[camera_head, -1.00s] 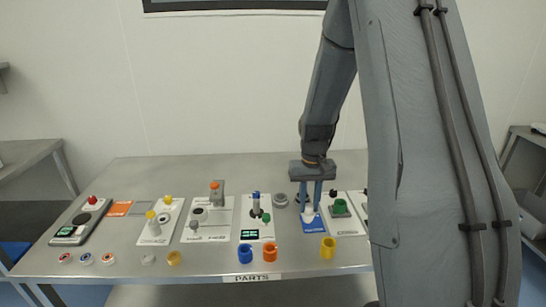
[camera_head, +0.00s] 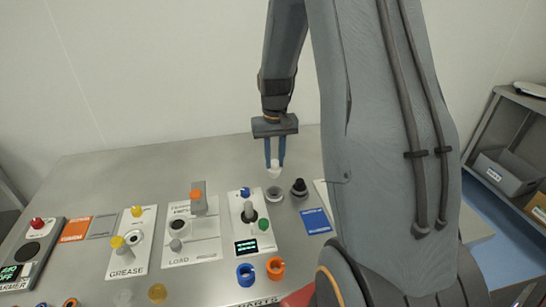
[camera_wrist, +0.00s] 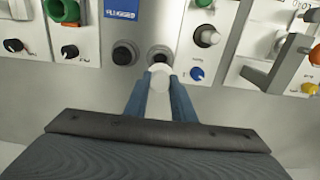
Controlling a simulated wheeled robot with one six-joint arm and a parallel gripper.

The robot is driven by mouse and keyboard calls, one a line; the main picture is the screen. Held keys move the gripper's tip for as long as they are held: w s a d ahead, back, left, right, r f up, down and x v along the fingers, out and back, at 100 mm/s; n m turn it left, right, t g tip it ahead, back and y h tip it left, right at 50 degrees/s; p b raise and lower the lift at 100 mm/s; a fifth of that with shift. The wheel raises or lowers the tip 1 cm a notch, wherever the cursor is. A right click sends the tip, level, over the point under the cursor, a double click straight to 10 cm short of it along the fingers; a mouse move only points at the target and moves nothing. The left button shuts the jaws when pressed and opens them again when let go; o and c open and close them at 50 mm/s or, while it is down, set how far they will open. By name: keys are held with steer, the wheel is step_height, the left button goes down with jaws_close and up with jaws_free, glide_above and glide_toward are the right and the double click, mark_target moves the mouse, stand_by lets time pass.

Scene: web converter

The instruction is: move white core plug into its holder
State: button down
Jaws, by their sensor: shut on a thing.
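My gripper (camera_head: 274,163) is shut on the white core plug (camera_head: 273,172), a small white tapered piece between the two blue fingers. It also shows in the wrist view (camera_wrist: 160,77), between the fingertips. The plug is held in the air close to a grey ring-shaped holder (camera_head: 274,197) with a dark opening. In the wrist view the holder (camera_wrist: 159,53) shows just past the plug, which partly overlaps its rim. I cannot tell the exact height between them, but the plug is not inside the opening.
A dark round-topped piece (camera_head: 299,188) stands right beside the holder. A blue card (camera_head: 316,221) lies nearby. Blue (camera_head: 246,274) and orange (camera_head: 275,268) rings lie at the front.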

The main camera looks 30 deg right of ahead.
mark_target(274, 172)
steer(key=shift+f+b, duration=1.15)
steer(key=shift+f, duration=1.7)
steer(key=shift+p, duration=0.55)
steer(key=shift+f+b, duration=1.05)
steer(key=shift+f, duration=1.1)
stand_by(0.7)
steer(key=c, duration=1.4)
jaws_free()
steer(key=shift+r, duration=0.15)
steer(key=shift+r+b, duration=1)
steer(key=shift+r, duration=2.8)
